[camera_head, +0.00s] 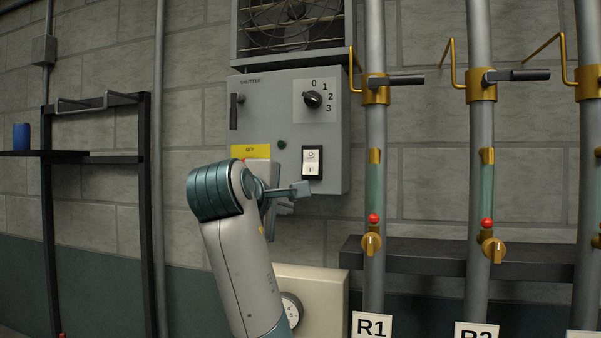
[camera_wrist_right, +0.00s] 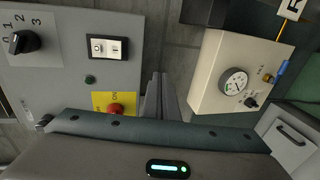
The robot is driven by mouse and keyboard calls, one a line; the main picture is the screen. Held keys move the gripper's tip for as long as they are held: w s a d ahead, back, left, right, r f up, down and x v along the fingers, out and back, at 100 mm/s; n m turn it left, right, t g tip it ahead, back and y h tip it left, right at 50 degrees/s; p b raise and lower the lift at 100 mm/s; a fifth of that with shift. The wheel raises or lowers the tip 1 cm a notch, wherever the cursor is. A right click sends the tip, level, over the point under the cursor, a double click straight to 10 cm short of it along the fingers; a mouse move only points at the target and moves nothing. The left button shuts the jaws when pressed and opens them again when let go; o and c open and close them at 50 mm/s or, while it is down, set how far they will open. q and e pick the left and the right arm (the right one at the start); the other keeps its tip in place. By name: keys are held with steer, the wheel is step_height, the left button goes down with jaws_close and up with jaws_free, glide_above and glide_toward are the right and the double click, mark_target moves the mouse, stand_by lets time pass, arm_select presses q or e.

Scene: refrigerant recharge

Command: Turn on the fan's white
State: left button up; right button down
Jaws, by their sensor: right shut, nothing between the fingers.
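The fan (camera_head: 290,25) sits behind a grille at the top of a grey control box (camera_head: 262,120). Its white rocker switch (camera_head: 312,163), in a dark frame, is at the box's lower right. The switch also shows in the right wrist view (camera_wrist_right: 107,48), turned sideways. My right gripper (camera_head: 300,190) is just below and left of the switch in the head view, apart from it as far as I can tell. Its fingers are shut and empty in the right wrist view (camera_wrist_right: 160,92), beside the box's edge. My left gripper is out of view.
A rotary knob (camera_head: 312,99) marked 0 to 3 is above the switch. A yellow plate with a red button (camera_wrist_right: 116,109) is close to my fingers. A cream box with a gauge (camera_wrist_right: 234,82) stands below. Pipes with yellow valves (camera_head: 376,90) rise at right.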

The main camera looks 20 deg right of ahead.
steer(key=s+a+r, duration=0.1)
steer(key=s+r, duration=0.5)
steer(key=r, duration=0.3)
steer(key=shift+s+a+t+h, duration=0.2)
steer(key=shift+a+t+h, duration=0.05)
steer(key=shift+t+h, duration=0.15)
steer(key=shift+w+d+r, duration=0.1)
steer(key=shift+w, duration=0.05)
steer(key=p, duration=0.8)
glide_toward(310, 171)
steer(key=x, duration=0.4)
steer(key=shift+w+d+r, duration=0.15)
steer(key=shift+w+d, duration=0.1)
steer(key=shift+w, duration=0.1)
steer(key=shift+p+x, duration=0.35)
steer(key=shift+x, duration=0.45)
